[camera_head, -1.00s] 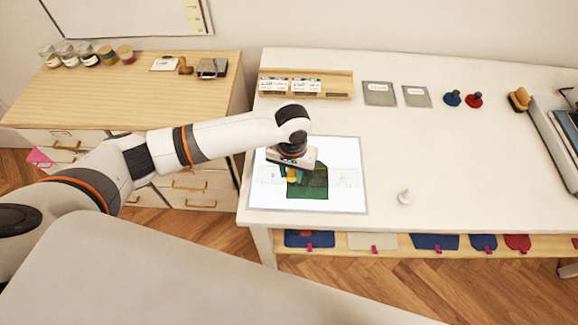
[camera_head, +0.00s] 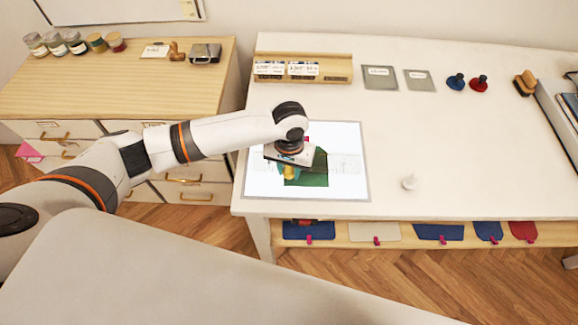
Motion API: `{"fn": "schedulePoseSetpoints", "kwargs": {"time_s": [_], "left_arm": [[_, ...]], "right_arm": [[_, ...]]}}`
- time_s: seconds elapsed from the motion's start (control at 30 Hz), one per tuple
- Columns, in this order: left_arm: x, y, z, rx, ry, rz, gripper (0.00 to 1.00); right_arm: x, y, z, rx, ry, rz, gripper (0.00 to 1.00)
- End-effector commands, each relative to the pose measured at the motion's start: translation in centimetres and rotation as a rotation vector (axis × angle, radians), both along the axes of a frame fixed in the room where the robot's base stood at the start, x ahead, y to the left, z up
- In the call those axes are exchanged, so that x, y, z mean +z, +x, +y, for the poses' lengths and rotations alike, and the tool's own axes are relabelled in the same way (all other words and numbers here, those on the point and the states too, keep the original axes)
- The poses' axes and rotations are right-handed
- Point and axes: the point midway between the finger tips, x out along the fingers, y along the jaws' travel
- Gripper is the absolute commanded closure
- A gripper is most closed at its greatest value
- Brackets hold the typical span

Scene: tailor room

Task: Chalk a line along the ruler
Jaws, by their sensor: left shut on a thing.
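A green cloth piece (camera_head: 314,176) lies on a bright white panel (camera_head: 345,189) near the table's front left. A faint, see-through strip with markings, seemingly the ruler (camera_head: 345,164), lies across the panel and the cloth. My left gripper (camera_head: 290,173) points down over the left part of the cloth. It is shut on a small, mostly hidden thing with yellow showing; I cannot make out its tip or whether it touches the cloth. The hand hides part of the ruler and cloth. My right gripper is out of view.
Behind are a wooden rack (camera_head: 335,68), two grey squares, blue (camera_head: 456,82) and red (camera_head: 479,84) knobbed pieces and a brush (camera_head: 525,82). The table's middle right is clear.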

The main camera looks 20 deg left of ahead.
Motion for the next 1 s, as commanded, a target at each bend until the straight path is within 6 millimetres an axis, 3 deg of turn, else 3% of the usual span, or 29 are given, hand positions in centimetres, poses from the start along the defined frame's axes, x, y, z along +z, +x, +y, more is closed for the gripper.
{"fn": "schedulePoseSetpoints", "kwargs": {"time_s": [1.0], "left_arm": [[-0.62, 0.0, -0.03, 0.0, -0.001, 0.0, 0.9]], "right_arm": [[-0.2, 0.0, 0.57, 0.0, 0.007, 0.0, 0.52]]}}
